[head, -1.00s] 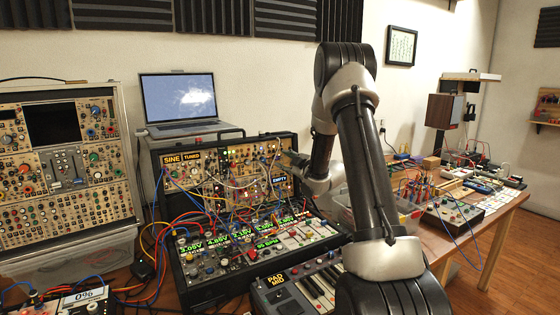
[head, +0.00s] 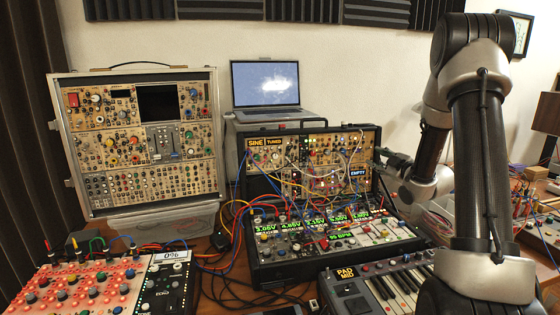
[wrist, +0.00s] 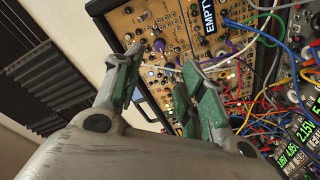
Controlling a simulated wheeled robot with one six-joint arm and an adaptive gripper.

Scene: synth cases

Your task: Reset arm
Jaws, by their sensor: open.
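My arm (head: 480,150) stands at the right of the head view, its upper links raised and bent. My gripper (head: 384,160) points left, by the right edge of the black synth case (head: 262,205). In the wrist view my gripper (wrist: 163,58) is open, its two green-grey fingers apart with nothing between them. Patched panels of the case (wrist: 155,30) with an "EMPTY" label show in front of the fingers. I cannot tell the exact gap between the fingertips and the panel.
A tall modular case (head: 140,205) stands at left. A laptop (head: 265,85) sits behind the synth case. A keyboard (head: 375,290) lies in front, below my arm. A red-lit panel (head: 85,290) is at front left. Loose cables (head: 235,262) cross the table.

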